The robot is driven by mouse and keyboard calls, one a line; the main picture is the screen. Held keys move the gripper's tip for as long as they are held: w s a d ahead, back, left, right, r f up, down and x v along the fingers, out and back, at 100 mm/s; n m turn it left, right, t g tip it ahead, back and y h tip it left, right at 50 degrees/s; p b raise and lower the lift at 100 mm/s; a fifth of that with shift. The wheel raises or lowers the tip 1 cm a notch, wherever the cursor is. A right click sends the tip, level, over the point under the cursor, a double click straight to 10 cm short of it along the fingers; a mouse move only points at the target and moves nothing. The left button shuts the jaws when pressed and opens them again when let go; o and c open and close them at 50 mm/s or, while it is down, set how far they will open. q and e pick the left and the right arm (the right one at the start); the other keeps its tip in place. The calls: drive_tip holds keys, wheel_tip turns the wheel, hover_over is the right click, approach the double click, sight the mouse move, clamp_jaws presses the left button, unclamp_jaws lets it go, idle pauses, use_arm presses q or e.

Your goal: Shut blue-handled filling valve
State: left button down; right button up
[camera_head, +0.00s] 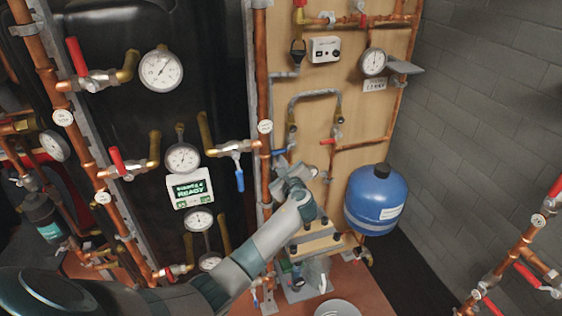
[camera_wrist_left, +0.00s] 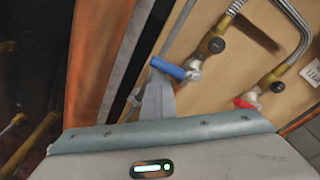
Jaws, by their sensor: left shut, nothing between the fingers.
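A valve with a blue handle (camera_head: 279,152) sits on the wooden board below the left end of a braided hose loop (camera_head: 314,95). In the left wrist view the blue handle (camera_wrist_left: 168,68) lies slanted, roughly crosswise, with its pale valve body (camera_wrist_left: 192,70) at its right end. My left gripper (camera_head: 283,165) is shut and empty, right beside this handle. In the wrist view its fingertips (camera_wrist_left: 158,88) reach up to just under the handle; I cannot tell if they touch. Another blue handle (camera_head: 239,180) hangs downward from a valve left of the thick copper pipe. My right gripper is not in view.
A red-handled valve (camera_head: 328,142) sits under the hose's right end. A blue tank (camera_head: 376,202) stands to the right of my gripper. A vertical copper pipe (camera_head: 264,95) runs close left of it. Gauges and a green display (camera_head: 190,189) are farther left.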

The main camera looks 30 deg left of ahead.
use_arm(q)
drive_tip(key=shift+a+r, duration=0.2)
drive_tip(key=shift+r, duration=0.25)
drive_tip(key=shift+d, duration=0.1)
drive_tip(key=f+b+v, duration=0.1)
drive_tip(key=b+v, duration=0.3)
drive_tip(key=v, duration=1.3)
drive_tip(key=shift+s+d, duration=0.2)
drive_tip(key=shift+d, duration=0.05)
drive_tip(key=shift+r, duration=0.1)
